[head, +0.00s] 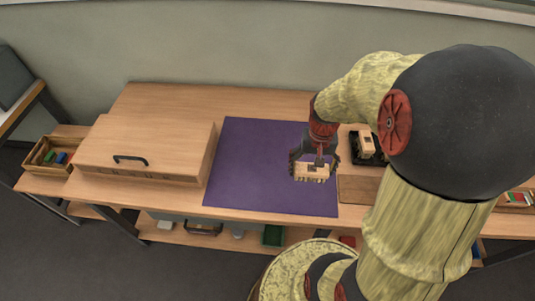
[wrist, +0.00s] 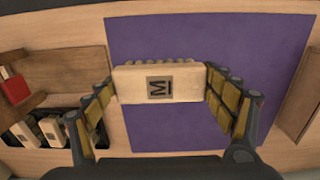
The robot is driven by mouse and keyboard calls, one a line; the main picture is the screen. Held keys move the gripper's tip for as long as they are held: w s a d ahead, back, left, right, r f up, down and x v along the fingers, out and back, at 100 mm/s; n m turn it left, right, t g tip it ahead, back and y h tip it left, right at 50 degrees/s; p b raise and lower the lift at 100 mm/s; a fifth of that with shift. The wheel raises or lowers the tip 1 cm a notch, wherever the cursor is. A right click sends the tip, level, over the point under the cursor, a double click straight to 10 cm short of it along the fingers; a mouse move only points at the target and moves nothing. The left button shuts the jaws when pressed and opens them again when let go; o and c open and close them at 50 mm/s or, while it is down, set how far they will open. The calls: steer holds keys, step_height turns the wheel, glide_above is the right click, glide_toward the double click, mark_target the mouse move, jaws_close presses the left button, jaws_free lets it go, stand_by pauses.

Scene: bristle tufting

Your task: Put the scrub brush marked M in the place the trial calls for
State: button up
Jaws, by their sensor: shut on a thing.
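The scrub brush marked M (wrist: 135,85) is a pale wooden block with bristle tufts along its far side in the wrist view. A grey plate on it bears a dark M. My gripper (wrist: 162,88) is shut on its two ends. In the head view my gripper (head: 315,165) holds the brush (head: 311,173) over the right part of the purple mat (head: 255,150). I cannot tell how high above the mat the brush is.
A black tray (head: 359,151) with pale brushes stands right of the mat. A brown wooden board or tray (head: 358,189) lies in front of it. A closed wooden box (head: 150,140) with a black handle stands left. The mat's left and middle are clear.

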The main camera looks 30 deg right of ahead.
steer(key=w+a+f+b, duration=0.1)
steer(key=w+a+f, duration=0.1)
steer(key=w+f, duration=0.1)
steer(key=w+a+f+b, duration=0.2)
steer(key=w+f, duration=0.1)
steer(key=w, duration=0.1)
steer(key=w+a+f+b, duration=0.1)
steer(key=w+a+f, duration=0.2)
steer(key=shift+w+a, duration=0.1)
steer(key=shift+w, duration=0.2)
steer(key=shift+w+a+f, duration=0.1)
steer(key=shift+f, duration=0.05)
steer(key=shift+w+a+f+b, duration=0.1)
steer(key=shift+f+b, duration=0.45)
steer(key=shift+f, duration=0.35)
steer(key=shift+w+a+f+b, duration=0.1)
steer(key=shift+f+b, duration=0.45)
steer(key=shift+f, duration=0.3)
steer(key=shift+f, duration=0.15)
steer(key=o, duration=1.3)
